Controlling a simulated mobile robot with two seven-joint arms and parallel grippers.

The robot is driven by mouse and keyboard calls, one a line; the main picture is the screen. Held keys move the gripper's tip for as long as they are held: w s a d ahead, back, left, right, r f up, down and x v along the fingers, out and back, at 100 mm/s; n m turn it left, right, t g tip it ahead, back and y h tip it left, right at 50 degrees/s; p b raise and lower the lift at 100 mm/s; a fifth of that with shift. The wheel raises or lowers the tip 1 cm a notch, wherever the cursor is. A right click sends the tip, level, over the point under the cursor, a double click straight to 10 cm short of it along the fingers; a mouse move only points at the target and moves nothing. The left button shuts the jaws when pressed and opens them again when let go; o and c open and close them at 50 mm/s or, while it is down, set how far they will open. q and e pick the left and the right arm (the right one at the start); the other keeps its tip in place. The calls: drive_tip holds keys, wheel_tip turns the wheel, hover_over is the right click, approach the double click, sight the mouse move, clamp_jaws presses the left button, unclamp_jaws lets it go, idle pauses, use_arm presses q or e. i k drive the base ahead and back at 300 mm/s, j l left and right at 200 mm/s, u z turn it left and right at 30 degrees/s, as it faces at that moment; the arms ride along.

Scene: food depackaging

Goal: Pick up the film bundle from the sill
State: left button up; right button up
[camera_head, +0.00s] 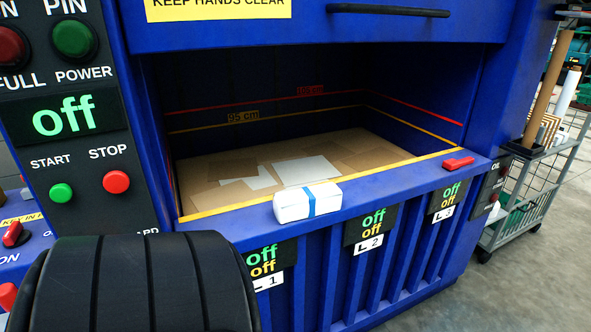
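The film bundle (292,207) is a small white block with a blue band around it. It lies on the front sill (395,192) of a blue machine, left of the middle of the sill. Nothing is touching it except the sill. A large black ribbed rounded part at the lower left looks like a link of my own arm. Neither of my grippers shows in this view.
Inside the open chamber lie brown cardboard (215,172) and white sheets (305,170). A red latch (458,163) sits on the sill's right end. A control panel with START (61,193) and STOP (116,182) buttons is at left. A wire cart (530,190) stands right.

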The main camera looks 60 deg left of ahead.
sight(304, 202)
drive_tip(key=k+l+u, duration=0.1)
drive_tip(key=u, duration=1.4)
